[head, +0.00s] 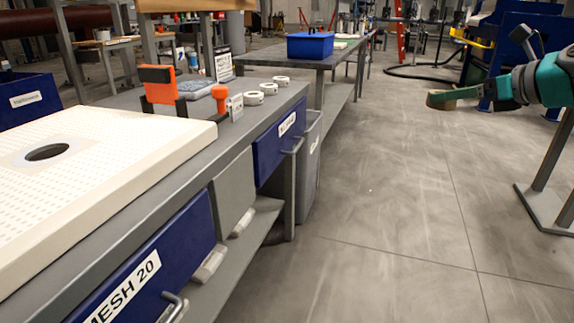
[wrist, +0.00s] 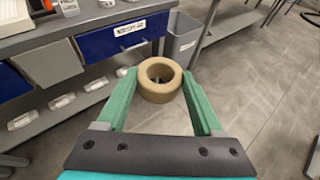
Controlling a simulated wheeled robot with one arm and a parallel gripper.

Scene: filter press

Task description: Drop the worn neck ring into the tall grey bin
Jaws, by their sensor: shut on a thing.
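The worn neck ring (wrist: 160,92) is a thick tan-brown ring with a round hole. In the wrist view it sits between the green fingertips of my gripper (wrist: 160,84), which is shut on it. In the head view my gripper (head: 448,97) is at the right, above open floor, with part of the brown ring (head: 441,104) showing between the fingers. The tall grey bin (head: 309,165) stands on the floor against the bench end, left of my gripper. In the wrist view the bin (wrist: 183,41) is beyond the ring, with its open top partly visible.
A grey bench (head: 225,130) with blue drawers (head: 280,137) runs along the left. A blue tray (head: 310,46) sits on a table behind. Floor between bench and arm is clear.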

